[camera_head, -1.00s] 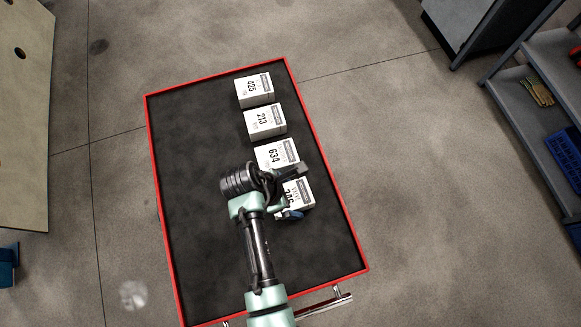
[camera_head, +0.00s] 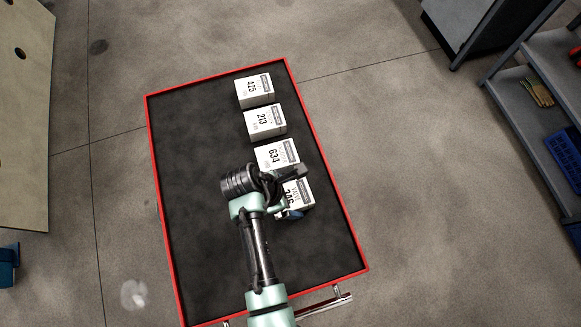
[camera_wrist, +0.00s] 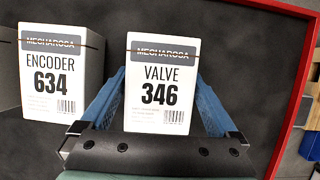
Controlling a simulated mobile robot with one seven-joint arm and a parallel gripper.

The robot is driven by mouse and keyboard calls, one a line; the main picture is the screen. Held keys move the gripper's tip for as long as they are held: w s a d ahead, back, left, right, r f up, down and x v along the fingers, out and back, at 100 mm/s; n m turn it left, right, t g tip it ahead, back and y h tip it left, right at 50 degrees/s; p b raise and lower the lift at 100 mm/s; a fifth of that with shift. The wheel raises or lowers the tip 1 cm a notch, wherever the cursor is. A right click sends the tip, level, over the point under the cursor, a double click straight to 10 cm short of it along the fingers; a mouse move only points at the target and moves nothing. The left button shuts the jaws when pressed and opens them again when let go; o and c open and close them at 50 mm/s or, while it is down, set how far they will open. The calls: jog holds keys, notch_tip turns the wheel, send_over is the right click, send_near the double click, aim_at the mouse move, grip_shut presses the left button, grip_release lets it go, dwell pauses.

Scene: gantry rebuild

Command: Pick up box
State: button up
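The white box labelled VALVE 346 (camera_wrist: 161,100) stands on the dark top of a red-rimmed cart (camera_head: 356,245). In the head view the box (camera_head: 304,203) is partly hidden by my arm. My gripper (camera_wrist: 160,78) has blue fingers, one on each side of this box in the wrist view. The fingers look spread a little wider than the box, and their far ends are partly hidden beside it. No clear contact shows. In the head view my gripper (camera_head: 292,194) is over the box, and its fingers are mostly hidden.
The box ENCODER 634 (camera_wrist: 55,75) stands close to the left in the wrist view. Boxes 213 (camera_head: 265,122) and 425 (camera_head: 255,91) continue the row in the head view. The cart's left half is clear. A shelf (camera_head: 535,95) stands at the right.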

jog(key=c, duration=1.2)
jog(key=shift+r, duration=0.15)
